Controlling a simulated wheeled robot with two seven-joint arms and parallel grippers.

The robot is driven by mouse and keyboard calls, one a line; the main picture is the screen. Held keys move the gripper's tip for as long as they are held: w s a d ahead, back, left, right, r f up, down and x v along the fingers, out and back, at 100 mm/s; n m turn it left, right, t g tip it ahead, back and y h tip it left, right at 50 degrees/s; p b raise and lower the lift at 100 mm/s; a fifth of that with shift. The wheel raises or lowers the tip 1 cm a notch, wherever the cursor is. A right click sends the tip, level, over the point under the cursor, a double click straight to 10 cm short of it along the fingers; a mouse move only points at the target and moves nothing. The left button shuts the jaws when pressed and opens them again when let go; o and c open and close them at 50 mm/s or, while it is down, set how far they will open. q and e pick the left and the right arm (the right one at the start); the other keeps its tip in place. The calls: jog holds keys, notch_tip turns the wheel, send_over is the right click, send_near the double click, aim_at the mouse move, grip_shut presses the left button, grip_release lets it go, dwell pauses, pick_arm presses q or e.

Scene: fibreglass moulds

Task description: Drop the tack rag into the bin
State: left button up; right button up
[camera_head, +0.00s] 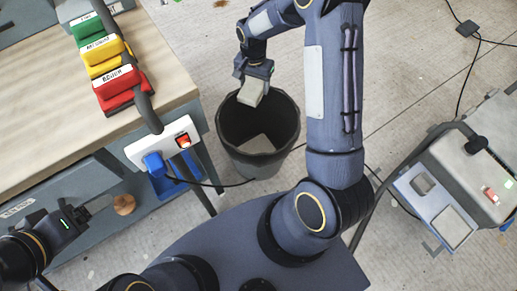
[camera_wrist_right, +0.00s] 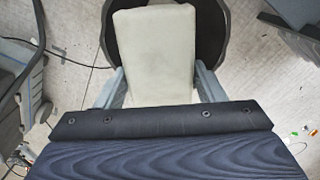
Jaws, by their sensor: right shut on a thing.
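The tack rag (camera_head: 251,93) is a pale, off-white folded block in my right gripper (camera_head: 253,82). In the right wrist view the rag (camera_wrist_right: 154,55) sits between the two fingers (camera_wrist_right: 157,85), which are shut on it. The bin (camera_head: 285,122) is a dark, round, open-topped tub on the floor. The rag hangs over the bin's far-left part, near its rim. The bin's dark rim also shows behind the rag in the right wrist view (camera_wrist_right: 216,30). My left gripper (camera_head: 88,212) is at the lower left, away from the bin; its jaw opening is unclear.
A wooden-topped bench (camera_head: 40,85) with green, yellow and red blocks (camera_head: 117,84) stands left of the bin. A pale patch (camera_head: 258,145) lies inside the bin. A grey machine (camera_head: 470,175) stands at right.

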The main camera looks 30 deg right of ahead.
pick_arm(q)
notch_tip(320, 180, down, 18)
jog(key=b, duration=1.4)
jog(key=shift+r+b, duration=0.25)
jog(key=shift+b, duration=0.05)
pick_arm(e)
jog(key=w+d+f+m, duration=0.1)
jog(key=d+f+m, duration=0.1)
jog(key=f, duration=0.8)
jog(key=w+d+f+m, duration=0.1)
jog(key=d+f+m, duration=0.2)
jog(key=f, duration=0.7)
jog(key=shift+w+d+f+m, duration=0.15)
jog(key=shift+w+d+m, duration=0.1)
jog(key=shift+m, duration=0.55)
jog(key=o, duration=0.9)
jog(key=shift+o, duration=0.2)
pick_arm(q)
jog(key=shift+r+p, duration=1.1)
pick_arm(e)
notch_tip(320, 180, up, 8)
